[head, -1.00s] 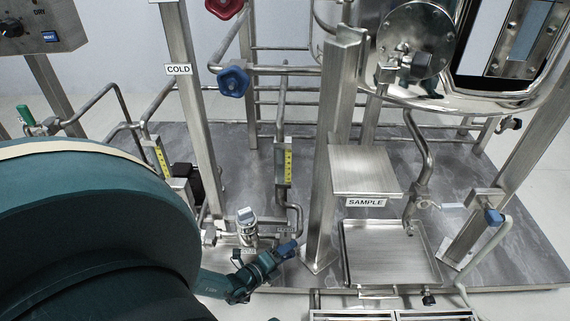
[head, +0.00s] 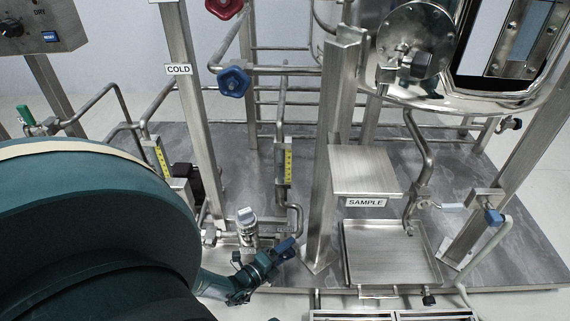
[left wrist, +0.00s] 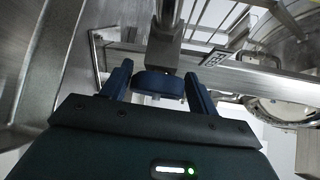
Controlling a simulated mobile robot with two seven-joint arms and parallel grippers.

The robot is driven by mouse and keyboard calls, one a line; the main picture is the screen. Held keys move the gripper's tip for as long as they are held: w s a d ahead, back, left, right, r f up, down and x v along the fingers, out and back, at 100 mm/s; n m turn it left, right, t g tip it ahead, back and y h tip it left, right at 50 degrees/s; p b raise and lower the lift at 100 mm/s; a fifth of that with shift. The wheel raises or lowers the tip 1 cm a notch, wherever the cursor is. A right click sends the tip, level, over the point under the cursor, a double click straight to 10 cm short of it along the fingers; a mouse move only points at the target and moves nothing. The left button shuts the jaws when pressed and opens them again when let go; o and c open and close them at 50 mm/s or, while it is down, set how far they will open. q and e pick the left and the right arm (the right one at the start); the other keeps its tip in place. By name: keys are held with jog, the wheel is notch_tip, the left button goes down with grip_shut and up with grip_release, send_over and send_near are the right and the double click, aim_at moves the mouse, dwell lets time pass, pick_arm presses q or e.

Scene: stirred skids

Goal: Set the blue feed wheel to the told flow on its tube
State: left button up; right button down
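The blue feed wheel (left wrist: 158,84) sits on the end of a metal stem in the left wrist view, between my two left fingers. My left gripper (left wrist: 160,88) is open around it, with narrow gaps at the sides; contact is hard to judge. In the head view my left gripper (head: 287,247) is low in the middle, by the pipes, and mostly hides the wheel there. The tube (head: 288,167) with a yellow scale stands above it; its reading is too small to tell. My right gripper is not in view.
Another blue wheel (head: 233,82) and a red wheel (head: 224,6) are higher up. A steel post (head: 328,160) stands just right of my left gripper. The SAMPLE shelf (head: 365,170) and a tray (head: 390,255) are farther right. A second scaled tube (head: 162,158) is at left.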

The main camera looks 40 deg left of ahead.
pick_arm(q)
jog(key=shift+o, duration=1.4)
jog(key=shift+d, duration=0.15)
jog(key=shift+s, duration=0.15)
jog(key=shift+s, duration=0.3)
jog(key=s+a+r+p, duration=0.1)
jog(key=s+p, duration=0.1)
jog(key=s, duration=1)
jog(key=shift+s+r, duration=0.15)
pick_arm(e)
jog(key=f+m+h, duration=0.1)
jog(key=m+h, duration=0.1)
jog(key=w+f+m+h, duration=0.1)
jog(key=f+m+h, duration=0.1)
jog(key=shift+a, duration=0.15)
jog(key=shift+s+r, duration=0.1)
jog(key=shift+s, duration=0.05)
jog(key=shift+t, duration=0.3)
